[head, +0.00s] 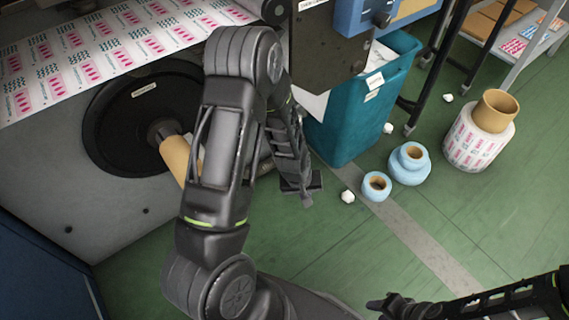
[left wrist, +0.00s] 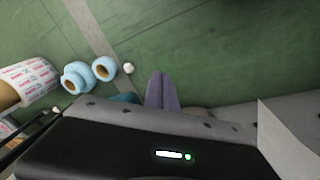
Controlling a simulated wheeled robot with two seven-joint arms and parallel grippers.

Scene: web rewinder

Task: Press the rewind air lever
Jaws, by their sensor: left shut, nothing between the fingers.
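I cannot make out the rewind air lever in either view; my left arm covers part of the machine front in the head view. The machine's grey panel (head: 60,190) carries a dark round disc (head: 105,130) with a brown core (head: 175,158) at its middle. My left gripper (head: 303,190) hangs right of the disc, in front of the teal bin's lower left side. In the left wrist view, its fingers (left wrist: 162,80) are together and empty, with green floor beyond them. My right gripper (head: 395,305) is at the bottom edge, and its jaws are unclear.
A teal bin (head: 350,120) stands right of my left arm. Blue rolls (head: 408,168), a printed roll (head: 475,143) and white scraps (head: 347,196) lie on the green floor. A printed web (head: 100,45) crosses the upper left. A shelf (head: 530,50) stands at the upper right.

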